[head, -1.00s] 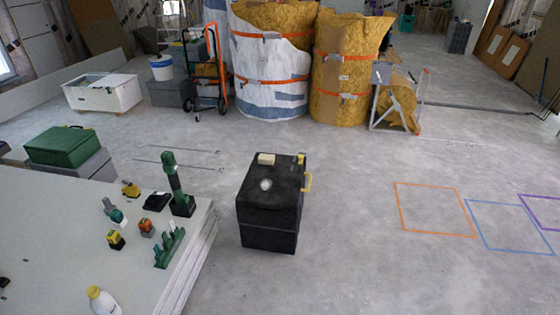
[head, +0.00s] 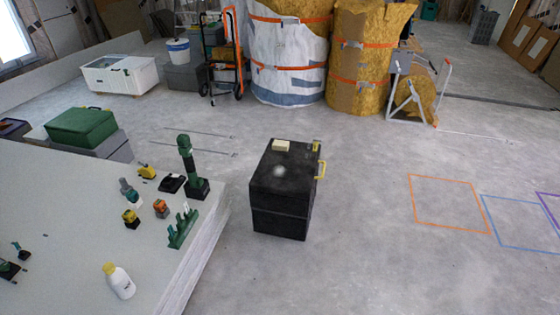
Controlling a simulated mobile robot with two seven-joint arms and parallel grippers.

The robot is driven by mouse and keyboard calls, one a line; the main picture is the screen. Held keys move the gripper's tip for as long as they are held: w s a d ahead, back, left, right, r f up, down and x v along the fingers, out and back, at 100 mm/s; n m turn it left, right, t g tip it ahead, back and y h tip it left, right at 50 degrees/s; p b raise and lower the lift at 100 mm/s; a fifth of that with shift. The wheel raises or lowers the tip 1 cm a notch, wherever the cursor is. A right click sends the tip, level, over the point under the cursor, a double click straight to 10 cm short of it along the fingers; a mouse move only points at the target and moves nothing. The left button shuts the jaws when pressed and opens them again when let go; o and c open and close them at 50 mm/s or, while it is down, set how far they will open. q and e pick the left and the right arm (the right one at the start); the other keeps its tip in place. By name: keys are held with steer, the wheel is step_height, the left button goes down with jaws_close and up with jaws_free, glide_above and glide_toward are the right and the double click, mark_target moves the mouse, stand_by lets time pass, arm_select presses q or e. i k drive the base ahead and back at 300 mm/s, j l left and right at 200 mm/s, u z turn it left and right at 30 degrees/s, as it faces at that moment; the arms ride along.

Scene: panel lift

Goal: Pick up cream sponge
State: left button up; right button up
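The cream sponge (head: 281,146) is a small pale block lying on the back part of the top of a black box (head: 281,216) in the head view. A whitish round patch (head: 278,171) shows on the box top in front of it. A small yellow and dark item (head: 316,146) sits at the box's back right corner. Neither of my grippers shows in the head view.
A white table (head: 62,222) with several tools and a white bottle (head: 120,282) stands at the left, its right edge near the box. A yellow handle (head: 321,170) sticks out from the box's right side. Floor to the right is clear, with coloured outlines (head: 449,204).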

mark_target(278, 145)
steer(key=i+l+z, duration=0.5)
steer(key=i+z, duration=0.15)
steer(key=i+l+z, duration=0.35)
steer(key=i, duration=0.35)
steer(key=i+j+z, duration=0.1)
steer(key=i+z, duration=0.25)
steer(key=i, duration=0.4)
steer(key=i+u, duration=0.25)
steer(key=i, duration=0.25)
steer(key=i+u, duration=0.25)
steer(key=i, duration=0.2)
steer(key=i+l+u, duration=0.25)
steer(key=i, duration=0.25)
steer(key=i+j+u, duration=0.1)
steer(key=i+u, duration=0.2)
steer(key=u, duration=0.2)
steer(key=i+u, duration=0.3)
steer(key=u, duration=0.15)
steer(key=i+l+u, duration=0.1)
steer(key=i+u, duration=0.2)
steer(key=u, duration=0.2)
steer(key=i+u, duration=0.65)
steer(key=k+l, duration=0.05)
steer(key=k, duration=0.05)
